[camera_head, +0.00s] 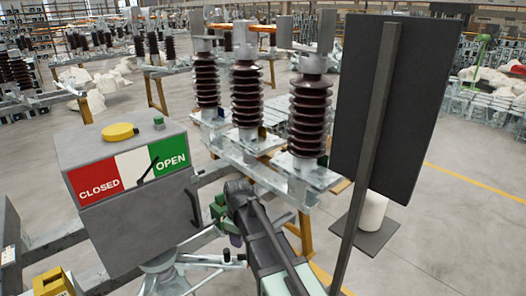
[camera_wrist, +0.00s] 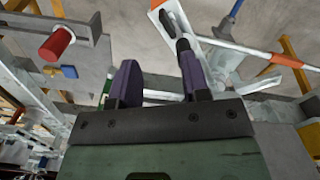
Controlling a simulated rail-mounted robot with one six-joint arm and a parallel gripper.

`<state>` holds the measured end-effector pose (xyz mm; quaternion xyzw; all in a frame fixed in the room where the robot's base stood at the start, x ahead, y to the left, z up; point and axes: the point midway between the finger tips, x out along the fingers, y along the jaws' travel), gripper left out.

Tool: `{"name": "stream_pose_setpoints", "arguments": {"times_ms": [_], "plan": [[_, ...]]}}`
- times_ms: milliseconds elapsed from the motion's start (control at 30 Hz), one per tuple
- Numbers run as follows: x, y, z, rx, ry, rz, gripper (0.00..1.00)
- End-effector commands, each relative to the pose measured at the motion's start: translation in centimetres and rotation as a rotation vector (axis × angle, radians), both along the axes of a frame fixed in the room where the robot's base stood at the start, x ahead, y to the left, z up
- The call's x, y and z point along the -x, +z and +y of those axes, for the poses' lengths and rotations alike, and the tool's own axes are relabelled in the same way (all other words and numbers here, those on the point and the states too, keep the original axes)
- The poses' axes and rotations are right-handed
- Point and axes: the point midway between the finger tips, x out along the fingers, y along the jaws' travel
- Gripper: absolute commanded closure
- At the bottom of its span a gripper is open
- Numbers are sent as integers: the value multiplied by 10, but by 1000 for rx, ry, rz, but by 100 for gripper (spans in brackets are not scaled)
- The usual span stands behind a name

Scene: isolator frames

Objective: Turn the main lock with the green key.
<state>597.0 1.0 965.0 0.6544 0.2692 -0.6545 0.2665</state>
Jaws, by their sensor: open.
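A grey control box (camera_head: 125,195) stands left of centre in the head view, with a red CLOSED, white and green OPEN label on its upper front. A small green cylinder (camera_head: 158,123) and a wide yellow cap (camera_head: 118,132) sit on its top. I cannot tell whether the green cylinder is the green key, and I cannot identify the main lock. My gripper (camera_head: 230,235) is right of the box, apart from it. In the wrist view its two purple fingers (camera_wrist: 160,80) are spread, with nothing between them.
Brown ribbed insulators (camera_head: 247,95) stand on a steel frame behind my gripper. A large dark panel (camera_head: 395,100) on a post rises at right. The wrist view shows a red cylinder (camera_wrist: 57,43) and a blue tab (camera_wrist: 69,72) at upper left. Open floor lies at far right.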

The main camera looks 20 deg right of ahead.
Motion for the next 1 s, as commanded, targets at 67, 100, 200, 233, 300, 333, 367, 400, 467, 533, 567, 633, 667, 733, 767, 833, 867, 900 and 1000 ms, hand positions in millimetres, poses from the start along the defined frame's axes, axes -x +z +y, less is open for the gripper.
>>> {"name": "stream_pose_setpoints", "arguments": {"times_ms": [67, 100, 200, 233, 300, 333, 367, 400, 467, 533, 567, 633, 667, 733, 767, 833, 867, 900, 1000], "plan": [[-68, 48, 3, 0, 277, -1, 57], [-96, 61, 4, -1, 433, -2, 57], [-154, 88, 6, -1, 780, -3, 57], [-168, 93, 7, -1, 867, -3, 57], [-191, 102, 8, -2, 1024, -4, 57], [-198, 104, 9, -2, 1073, -4, 57], [-202, 105, 9, -2, 1110, -4, 57], [-205, 105, 9, -2, 1144, -4, 57], [-206, 103, 9, -2, 1167, -4, 57], [-205, 100, 9, -2, 1170, -4, 57], [-205, 98, 9, -2, 1169, -4, 57], [-204, 91, 9, -2, 1168, -4, 57], [-204, 86, 9, -2, 1168, -4, 57], [-204, 71, 9, -2, 1167, -4, 57], [-204, 63, 9, -2, 1167, -4, 57], [-204, 43, 9, -2, 1166, -4, 57], [-204, 35, 9, -2, 1166, -4, 57], [-204, 24, 9, -2, 1166, -4, 57], [-204, 2, 10, -2, 1165, -4, 57]]}}
